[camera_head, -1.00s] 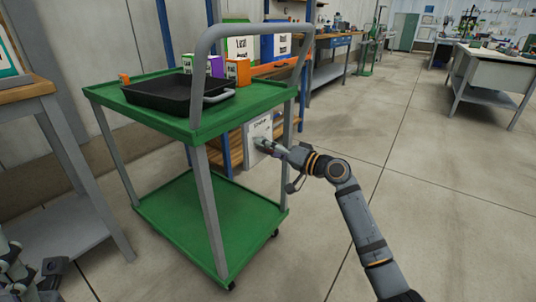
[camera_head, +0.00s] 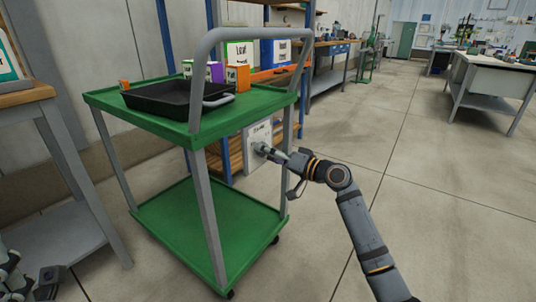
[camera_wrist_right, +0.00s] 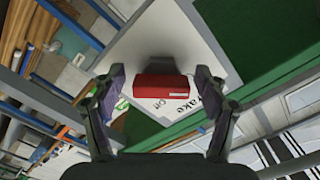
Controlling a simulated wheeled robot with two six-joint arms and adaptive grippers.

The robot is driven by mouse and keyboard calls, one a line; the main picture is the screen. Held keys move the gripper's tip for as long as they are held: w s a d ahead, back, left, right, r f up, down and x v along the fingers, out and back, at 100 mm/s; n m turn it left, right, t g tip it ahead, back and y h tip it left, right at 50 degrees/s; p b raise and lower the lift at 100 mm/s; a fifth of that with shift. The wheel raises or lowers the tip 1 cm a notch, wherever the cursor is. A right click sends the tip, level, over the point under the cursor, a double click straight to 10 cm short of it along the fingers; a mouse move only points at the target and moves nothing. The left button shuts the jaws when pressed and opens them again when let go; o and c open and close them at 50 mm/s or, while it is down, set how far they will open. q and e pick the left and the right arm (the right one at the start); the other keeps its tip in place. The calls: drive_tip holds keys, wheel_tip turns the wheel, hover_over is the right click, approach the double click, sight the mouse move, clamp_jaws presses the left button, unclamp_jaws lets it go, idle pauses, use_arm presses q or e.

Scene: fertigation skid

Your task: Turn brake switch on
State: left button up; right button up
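In the head view the white panel (camera_head: 257,132) hangs behind the green cart's right side; the rocker is hidden there by my right gripper (camera_head: 266,150). In the right wrist view, the fingers of my right gripper (camera_wrist_right: 160,78) are open, one on each side of the rocker, with visible gaps. Whether they touch the panel is unclear. Part of my left gripper (camera_head: 46,280) shows at the lower left, its opening unclear.
The green cart (camera_head: 262,107) carries a black tray (camera_head: 172,98) and several small boxes. Its grey handle and posts stand close to my right gripper. A bench (camera_head: 60,215) is at left. The floor to the right is clear.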

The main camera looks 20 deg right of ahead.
drive_tip(key=v, duration=1.2)
idle(0.4)
